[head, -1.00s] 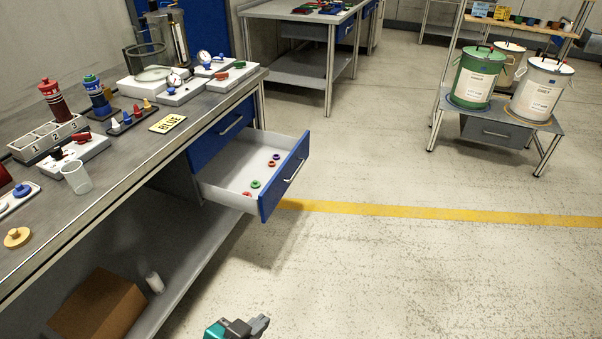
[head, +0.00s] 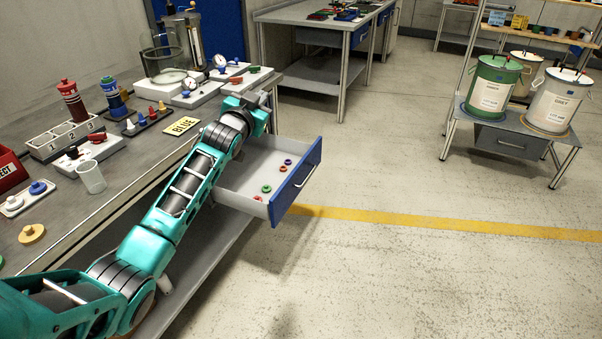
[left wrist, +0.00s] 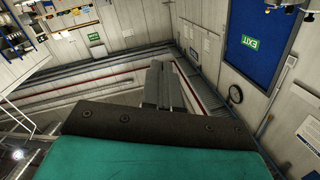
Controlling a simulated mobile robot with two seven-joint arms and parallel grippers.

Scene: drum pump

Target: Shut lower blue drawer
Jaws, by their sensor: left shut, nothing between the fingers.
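The lower blue drawer (head: 299,182) is pulled out from under the left workbench. Its white tray holds several small red, green and purple rings. My left arm reaches across the bench edge from the lower left and covers the drawer's rear left part and the upper drawer's front. My left gripper (head: 262,104) is at the bench corner, above and behind the drawer's blue front, and apart from that front. Its fingers are hard to make out there. In the left wrist view the fingers (left wrist: 163,86) are together and empty. My right gripper is out of view.
The floor in front of the drawer is clear, with a yellow line. Drums (head: 494,84) stand on a stand at the right.

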